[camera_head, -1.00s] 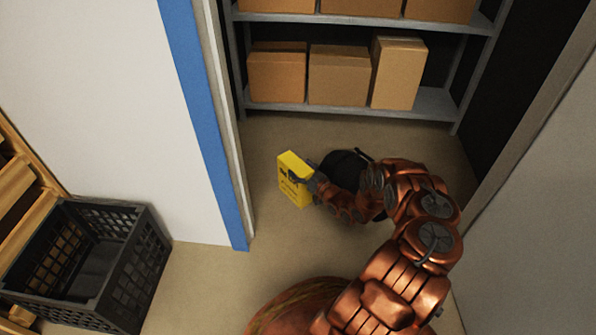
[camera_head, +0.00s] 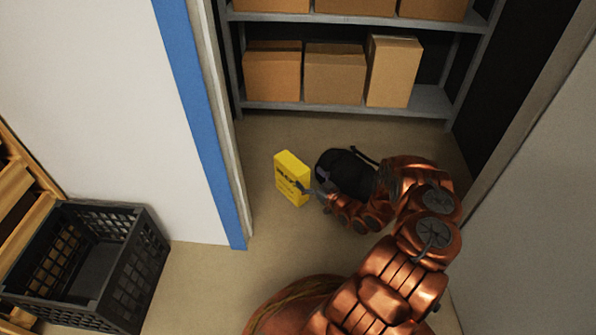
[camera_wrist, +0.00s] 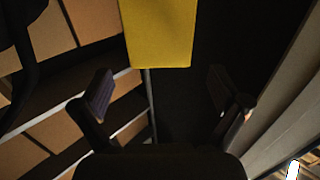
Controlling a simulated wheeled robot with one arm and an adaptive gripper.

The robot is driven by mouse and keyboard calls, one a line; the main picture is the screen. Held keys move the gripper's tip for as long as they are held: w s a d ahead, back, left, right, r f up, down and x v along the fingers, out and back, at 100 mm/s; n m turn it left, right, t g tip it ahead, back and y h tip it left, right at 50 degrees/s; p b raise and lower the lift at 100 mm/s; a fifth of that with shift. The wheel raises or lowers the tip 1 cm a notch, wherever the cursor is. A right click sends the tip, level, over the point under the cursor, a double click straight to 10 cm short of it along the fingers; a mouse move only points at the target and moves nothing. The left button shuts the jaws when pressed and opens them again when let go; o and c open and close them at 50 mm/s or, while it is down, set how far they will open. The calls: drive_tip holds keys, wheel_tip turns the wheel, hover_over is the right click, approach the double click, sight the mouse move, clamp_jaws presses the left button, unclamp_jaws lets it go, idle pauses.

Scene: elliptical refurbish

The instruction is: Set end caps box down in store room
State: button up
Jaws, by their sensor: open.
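The end caps box, a yellow box with dark lettering (camera_head: 291,177), stands upright on the store room floor (camera_head: 262,225), just inside the doorway. In the wrist view the yellow box (camera_wrist: 158,32) fills the top middle, beyond the fingertips. My gripper (camera_head: 308,190) is close to the right side of the box in the head view. In the wrist view my gripper (camera_wrist: 165,95) is open, its two fingers spread apart with nothing between them. A small gap or light contact between fingertip and box in the head view is too small to tell.
A grey metal shelf (camera_head: 345,108) with cardboard boxes (camera_head: 334,75) stands at the back. A black bag-like object (camera_head: 345,172) lies on the floor behind my arm. A blue-edged door frame (camera_head: 195,110) is at left, with a black crate (camera_head: 130,275) outside it.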

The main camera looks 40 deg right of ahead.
drive_tip(key=shift+s+d, duration=0.15)
drive_tip(key=shift+s, duration=2.5)
drive_tip(key=shift+r+p, duration=0.1)
drive_tip(key=shift+p, duration=0.25)
